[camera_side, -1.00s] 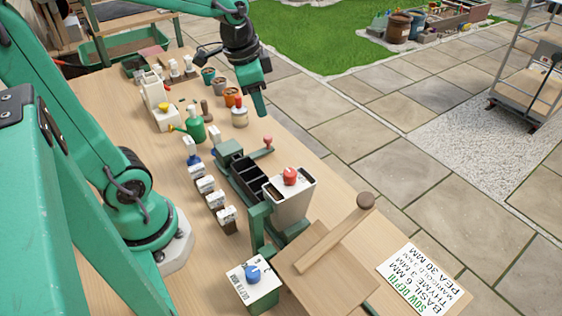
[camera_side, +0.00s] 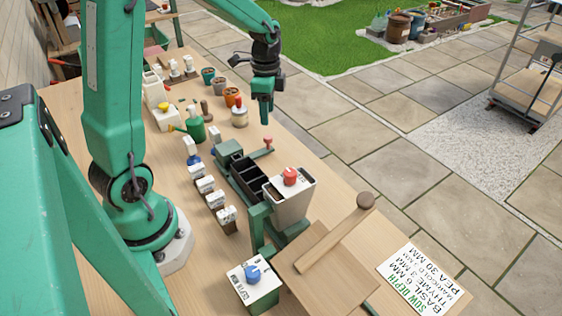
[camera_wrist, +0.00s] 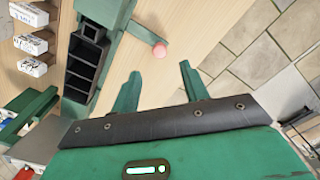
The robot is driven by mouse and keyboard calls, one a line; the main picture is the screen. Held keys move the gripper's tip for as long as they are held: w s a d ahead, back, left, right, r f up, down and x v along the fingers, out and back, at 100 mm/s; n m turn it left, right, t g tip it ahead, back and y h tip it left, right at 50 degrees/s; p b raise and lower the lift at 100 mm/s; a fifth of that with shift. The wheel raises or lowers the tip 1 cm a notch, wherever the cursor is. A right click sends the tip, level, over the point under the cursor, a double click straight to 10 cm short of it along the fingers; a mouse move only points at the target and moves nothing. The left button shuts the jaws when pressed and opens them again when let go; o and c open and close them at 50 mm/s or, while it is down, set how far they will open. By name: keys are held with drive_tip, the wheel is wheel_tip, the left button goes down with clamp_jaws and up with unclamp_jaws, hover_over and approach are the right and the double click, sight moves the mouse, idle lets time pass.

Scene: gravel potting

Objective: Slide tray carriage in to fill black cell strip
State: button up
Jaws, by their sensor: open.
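The black cell strip (camera_side: 247,178) lies in the green tray carriage (camera_side: 229,150), between the carriage's block and the pale hopper (camera_side: 291,203). Its cells look dark; I cannot tell if anything is in them. A pink-red knob (camera_side: 267,139) stands on the carriage's side arm. In the wrist view the strip (camera_wrist: 84,65) is at left and the knob (camera_wrist: 159,50) shows just beyond my fingertips. My gripper (camera_side: 266,119) is open and empty, above the bench and apart from the knob. The hopper has a red dial on top.
Labelled boxes (camera_side: 204,184) line the strip's left side. A green watering can (camera_side: 195,126) and small pots (camera_side: 233,97) stand farther back. A blue-dial depth box (camera_side: 253,284), a wooden board with a long handle (camera_side: 335,240) and a depth sheet (camera_side: 424,280) are in front.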

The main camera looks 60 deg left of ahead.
sight(268, 137)
drive_tip(key=shift+f, duration=0.1)
drive_tip(key=shift+f, duration=3.8)
drive_tip(key=shift+c, duration=0.5)
clamp_jaws()
